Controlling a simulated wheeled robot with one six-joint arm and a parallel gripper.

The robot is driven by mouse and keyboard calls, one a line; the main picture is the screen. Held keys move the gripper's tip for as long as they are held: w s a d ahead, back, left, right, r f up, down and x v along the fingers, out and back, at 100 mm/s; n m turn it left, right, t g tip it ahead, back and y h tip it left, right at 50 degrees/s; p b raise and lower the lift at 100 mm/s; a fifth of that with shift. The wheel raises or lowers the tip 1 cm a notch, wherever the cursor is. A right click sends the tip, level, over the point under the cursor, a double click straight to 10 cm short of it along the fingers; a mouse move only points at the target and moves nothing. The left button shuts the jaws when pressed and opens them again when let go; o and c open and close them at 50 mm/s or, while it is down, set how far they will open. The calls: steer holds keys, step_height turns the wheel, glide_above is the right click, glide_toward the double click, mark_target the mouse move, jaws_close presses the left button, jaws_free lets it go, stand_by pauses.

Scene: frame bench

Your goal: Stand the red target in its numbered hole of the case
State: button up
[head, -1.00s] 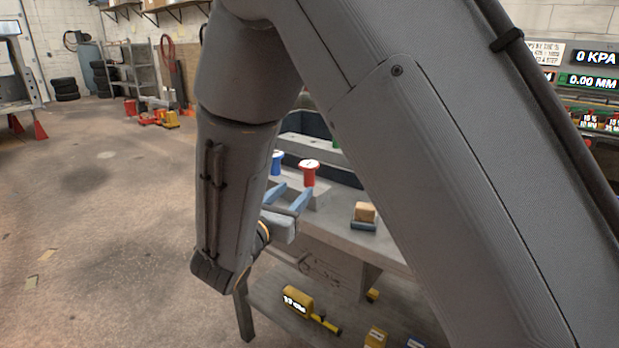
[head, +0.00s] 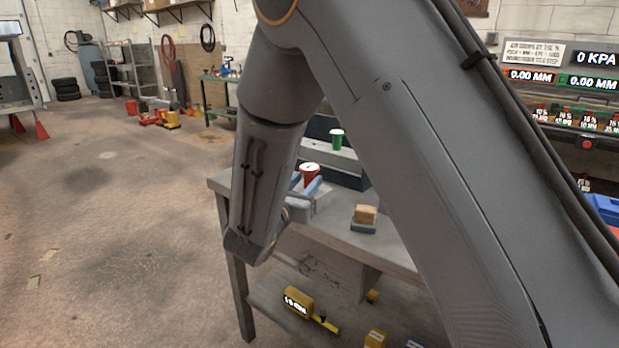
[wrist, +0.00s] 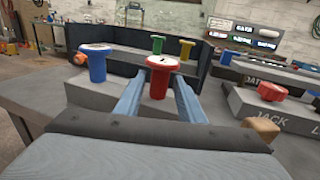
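The red target (head: 310,169) is a spool-like piece with a white top, standing upright on a grey block on the bench. It also shows in the wrist view (wrist: 158,80), mid-picture. My gripper (wrist: 159,92) has its two blue fingers spread, one on each side of the red target, with a gap visible on both sides. In the head view my gripper (head: 306,185) is right at the red target, partly hidden by my arm. A dark-walled case (wrist: 122,60) lies behind, with a green target (wrist: 158,44) and a yellow target (wrist: 186,49) standing there. Hole numbers are not readable.
A blue target (wrist: 97,66) stands close left of the red one. A tan block (head: 365,214) lies on the bench to the right. Labelled grey blocks, one with a red piece (wrist: 272,92), stand further right. The bench's left edge is near.

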jaws_close()
